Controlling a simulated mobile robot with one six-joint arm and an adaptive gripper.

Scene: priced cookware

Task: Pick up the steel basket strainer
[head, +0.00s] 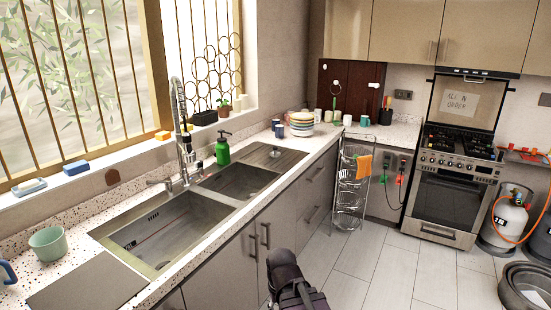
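A small shiny round metal piece, which looks like the steel basket strainer (275,152), sits on the ribbed drainboard (250,158) at the far end of the sink. It is small in the head view, so its details are unclear. My gripper (304,300) is dark and low at the bottom centre, in front of the cabinet doors and well short of the strainer. Its fingers run toward the bottom edge, and I cannot tell whether they are open.
A green soap bottle (223,149) and a tall tap (184,125) stand behind the basins. Striped bowls (302,124) and cups stand farther along the counter. A wire rack (349,190) stands beyond the cabinets. Open tiled floor (385,270) lies right of my gripper.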

